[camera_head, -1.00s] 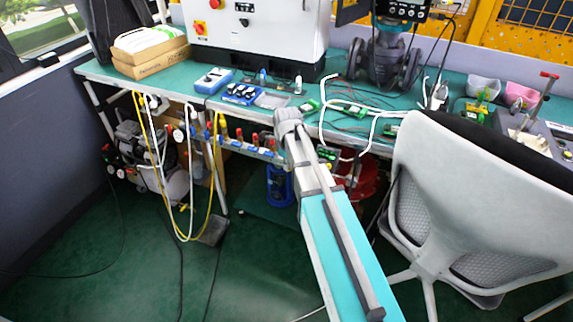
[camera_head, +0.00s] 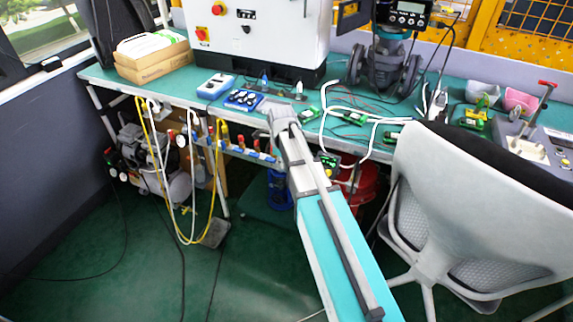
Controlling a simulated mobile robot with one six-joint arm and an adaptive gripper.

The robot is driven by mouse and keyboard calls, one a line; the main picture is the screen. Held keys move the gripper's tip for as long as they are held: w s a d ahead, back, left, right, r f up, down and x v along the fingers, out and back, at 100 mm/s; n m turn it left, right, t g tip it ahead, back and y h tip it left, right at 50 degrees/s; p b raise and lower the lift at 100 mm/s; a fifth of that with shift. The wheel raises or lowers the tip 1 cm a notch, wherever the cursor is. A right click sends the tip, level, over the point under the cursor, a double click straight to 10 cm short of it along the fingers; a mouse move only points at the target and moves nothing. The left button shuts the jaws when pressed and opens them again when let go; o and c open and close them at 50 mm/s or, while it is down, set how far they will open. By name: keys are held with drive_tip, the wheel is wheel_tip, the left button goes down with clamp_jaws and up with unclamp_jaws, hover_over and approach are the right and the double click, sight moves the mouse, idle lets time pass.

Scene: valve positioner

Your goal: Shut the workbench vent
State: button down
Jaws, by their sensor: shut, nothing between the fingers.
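A row of small valves (camera_head: 238,146) with red, yellow and blue parts runs along a rail under the front edge of the green workbench (camera_head: 150,82). No label readable here tells which one is the workbench vent, and their handle positions are too small to make out. My arm reaches up from the bottom right, and its grey far end is at the bench's front edge, beside the right end of this row. It covers part of the rail.
A white office chair (camera_head: 435,190) stands close on the right. Yellow and white hoses (camera_head: 150,150) hang at the left, near a compressor (camera_head: 135,145). A valve with a positioner (camera_head: 385,60), a control cabinet (camera_head: 262,30) and loose cables are on the bench. The floor at front left is mostly clear.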

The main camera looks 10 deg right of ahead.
drive_tip(key=w+a+r+p, duration=0.1)
drive_tip(key=r+p, duration=0.1)
drive_tip(key=w+a+r+p, duration=0.1)
drive_tip(key=a+r+p, duration=0.1)
drive_tip(key=w+a+r+p, duration=0.1)
drive_tip(key=a+r+p, duration=0.1)
drive_tip(key=shift+w+r, duration=0.25)
drive_tip(key=shift+w, duration=0.1)
drive_tip(key=shift+w+a+r+p, duration=0.3)
drive_tip(key=shift+a+r+p, duration=0.15)
drive_tip(key=shift+a, duration=0.1)
drive_tip(key=c, duration=1.3)
unclamp_jaws()
drive_tip(key=shift+c, duration=0.2)
